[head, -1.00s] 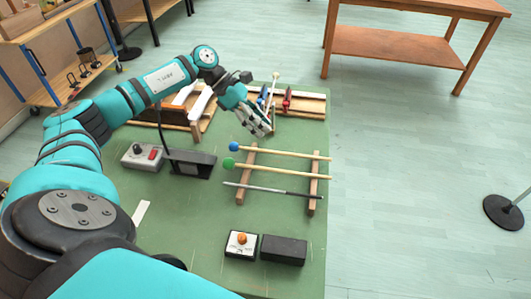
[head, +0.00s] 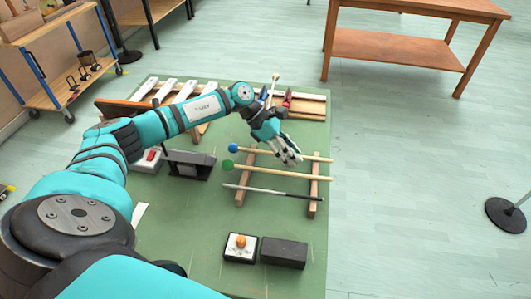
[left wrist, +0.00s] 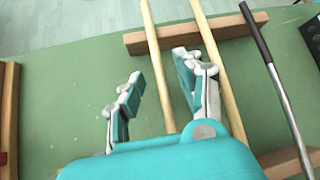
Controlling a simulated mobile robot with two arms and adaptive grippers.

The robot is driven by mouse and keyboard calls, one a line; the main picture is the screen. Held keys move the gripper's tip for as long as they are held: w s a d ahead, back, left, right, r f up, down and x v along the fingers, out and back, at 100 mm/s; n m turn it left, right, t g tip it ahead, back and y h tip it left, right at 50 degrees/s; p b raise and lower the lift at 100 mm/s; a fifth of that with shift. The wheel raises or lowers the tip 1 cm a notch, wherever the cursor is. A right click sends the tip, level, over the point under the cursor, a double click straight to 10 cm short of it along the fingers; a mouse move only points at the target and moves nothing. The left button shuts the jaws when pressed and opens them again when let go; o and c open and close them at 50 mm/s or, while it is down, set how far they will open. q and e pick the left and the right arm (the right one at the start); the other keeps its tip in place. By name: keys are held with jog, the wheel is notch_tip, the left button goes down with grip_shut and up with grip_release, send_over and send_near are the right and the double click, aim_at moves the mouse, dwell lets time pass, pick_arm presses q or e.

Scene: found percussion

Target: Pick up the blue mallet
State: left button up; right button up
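The blue mallet (head: 233,148) has a blue ball head and a pale wooden stick. It lies across two wooden bars, farthest from me in a row of sticks. My left gripper (head: 288,157) is over the middle of its stick. In the left wrist view the gripper (left wrist: 160,95) is open, and the blue mallet's stick (left wrist: 153,55) runs between its fingers, with the green mallet's stick (left wrist: 210,50) beside the right finger. The fingers hide part of the stick, and the blue head is hidden there. I cannot tell whether the fingers touch the stick. My right gripper is not in view.
The green mallet (head: 228,164) and a dark-handled metal rod (head: 270,192) lie parallel on the bars (head: 314,197). A black block (head: 284,252) and a white box with an orange knob (head: 241,246) stand in front. Wooden instruments (head: 310,105) stand behind. The mat (head: 290,222) is bare around the rack.

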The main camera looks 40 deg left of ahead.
pick_arm(q)
jog(key=shift+a, duration=0.1)
jog(key=shift+c, duration=0.3)
grip_shut()
